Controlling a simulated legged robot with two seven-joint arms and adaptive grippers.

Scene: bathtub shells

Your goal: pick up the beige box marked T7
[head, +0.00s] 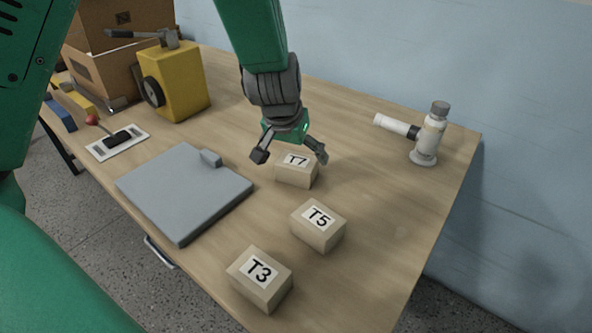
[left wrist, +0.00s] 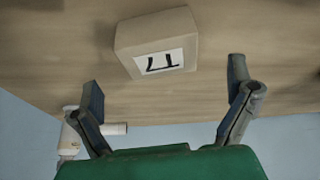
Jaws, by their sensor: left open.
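The beige box marked T7 (head: 296,173) sits on the wooden table in the head view, behind the T5 box. It also shows in the left wrist view (left wrist: 147,26), with its label upside down, ahead of the fingers. My left gripper (head: 290,156) is open and above the T7 box, its fingers spread to either side in the head view. In the left wrist view the gap between the fingers (left wrist: 165,92) is empty. The box is apart from the fingers there. My right gripper is not in view.
The T5 box (head: 318,226) and T3 box (head: 259,279) stand nearer on the table (head: 380,245). A grey plate (head: 180,195) lies left. A white cylindrical fitting (head: 427,140) stands right. A yellow block (head: 183,85), a lever panel (head: 117,142) and cardboard boxes (head: 100,70) are back left.

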